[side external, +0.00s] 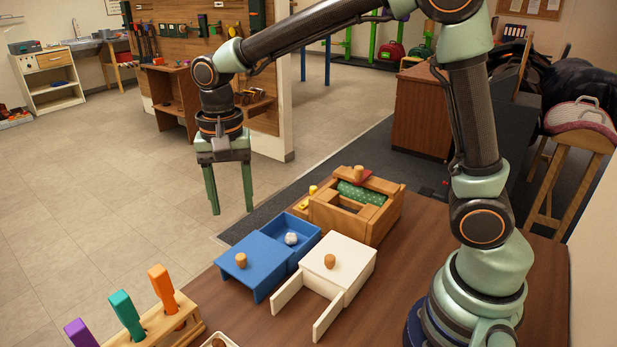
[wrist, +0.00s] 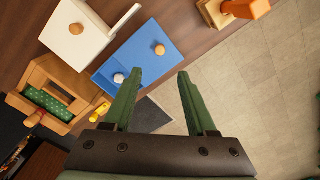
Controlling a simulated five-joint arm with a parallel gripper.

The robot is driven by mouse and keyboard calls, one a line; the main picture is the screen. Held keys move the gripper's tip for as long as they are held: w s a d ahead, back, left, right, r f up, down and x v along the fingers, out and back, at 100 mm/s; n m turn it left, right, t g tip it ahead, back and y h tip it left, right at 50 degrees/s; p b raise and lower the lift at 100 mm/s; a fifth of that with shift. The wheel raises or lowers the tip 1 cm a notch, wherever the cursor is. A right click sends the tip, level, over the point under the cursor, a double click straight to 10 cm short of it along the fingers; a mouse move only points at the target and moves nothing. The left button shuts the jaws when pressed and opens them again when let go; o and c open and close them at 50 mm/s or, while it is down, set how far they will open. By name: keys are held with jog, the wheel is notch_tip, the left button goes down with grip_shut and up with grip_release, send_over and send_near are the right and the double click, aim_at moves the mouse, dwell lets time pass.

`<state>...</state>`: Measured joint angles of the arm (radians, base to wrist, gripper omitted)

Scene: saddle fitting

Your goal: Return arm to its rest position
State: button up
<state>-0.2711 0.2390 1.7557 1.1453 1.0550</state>
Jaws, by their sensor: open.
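My gripper (side external: 230,190) hangs fingers down, high and clear of the table, at the left end of my outstretched arm in the side external view. Its two green fingers are spread with nothing between them; they also show in the wrist view (wrist: 160,95). The wooden table (side external: 420,265) lies below and to the right of it. In the wrist view the fingertips overlap the table's edge area beside the blue box (wrist: 155,60), but I see no contact.
The blue box (side external: 250,272) holds a whitish lump (side external: 291,238). A white box (side external: 345,262), a wooden box with a green roll (side external: 360,193), and a rack of coloured handles (side external: 160,325) stand on the table. Open floor (side external: 100,190) lies left.

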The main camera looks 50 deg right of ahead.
jog(key=s+d+r+n+t, duration=0.5)
jog(key=s+d+n, duration=0.4)
jog(key=s+d, duration=0.2)
jog(key=shift+r+t, duration=0.3)
jog(key=shift+r, duration=0.05)
